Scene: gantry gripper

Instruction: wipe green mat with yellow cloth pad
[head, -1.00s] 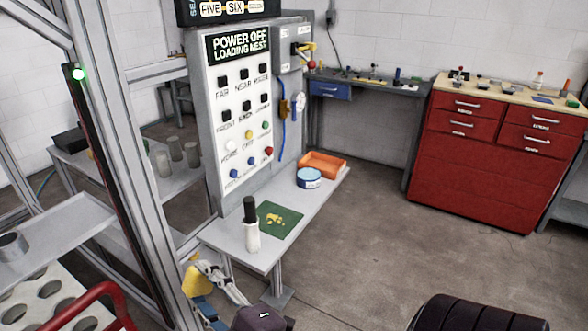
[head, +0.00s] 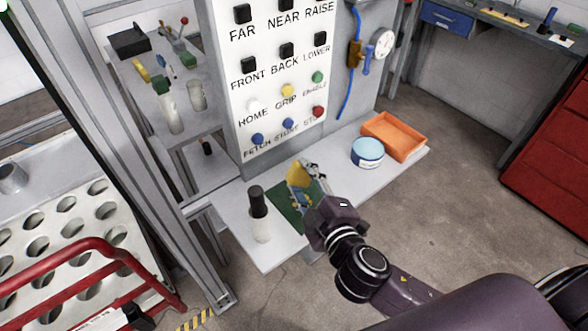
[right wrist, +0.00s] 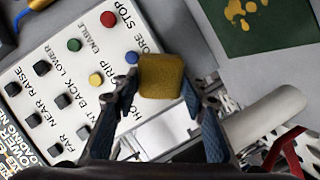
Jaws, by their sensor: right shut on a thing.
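The green mat (head: 286,207) lies flat on the light grey shelf below the button panel, partly hidden by my right gripper in the head view. In the right wrist view the mat (right wrist: 268,32) is at the top right, with yellow smears (right wrist: 240,10) on it. My right gripper (head: 302,180) is shut on the yellow cloth pad (head: 297,173). The pad (right wrist: 161,76) sits between the fingertips in the right wrist view. It appears held in the air, apart from the mat there. My left gripper is not in view.
A white bottle with a black cap (head: 260,228) stands left of the mat. A blue round tin (head: 367,152) and an orange tray (head: 408,150) sit to the right on the shelf (head: 340,165). The button panel (head: 270,90) rises behind.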

